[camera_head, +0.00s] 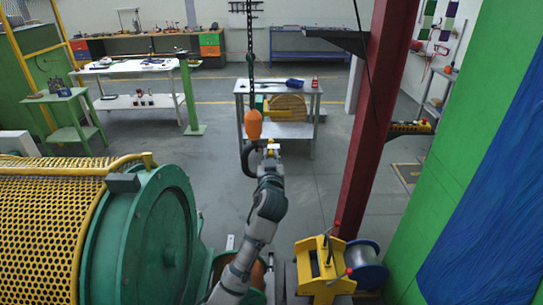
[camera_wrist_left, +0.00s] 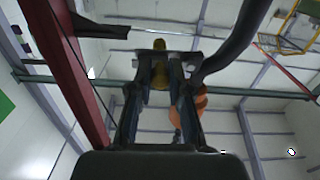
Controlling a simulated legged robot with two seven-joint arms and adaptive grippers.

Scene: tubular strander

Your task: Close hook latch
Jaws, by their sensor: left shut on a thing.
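The crane hook (camera_head: 245,158) hangs from an orange block (camera_head: 253,124) on a chain. It is dark and curved, and its bend opens toward the right. My left gripper (camera_head: 270,150) is at the open side of the hook. In the left wrist view the gripper (camera_wrist_left: 160,75) has its two fingers on either side of a small yellow-brown piece, the hook latch (camera_wrist_left: 160,68). It is shut on this latch. The dark hook (camera_wrist_left: 235,45) curves past on the right, and the orange block (camera_wrist_left: 198,105) shows behind the right finger. The latch's exact angle is hard to tell. My right gripper is not in view.
A green drum machine with a yellow mesh guard (camera_head: 50,225) stands at the left. A red column (camera_head: 372,120) rises at the right, near a yellow device (camera_head: 318,265) and a spool (camera_head: 365,262). A grey table (camera_head: 290,87) stands behind the hook. Open floor lies around it.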

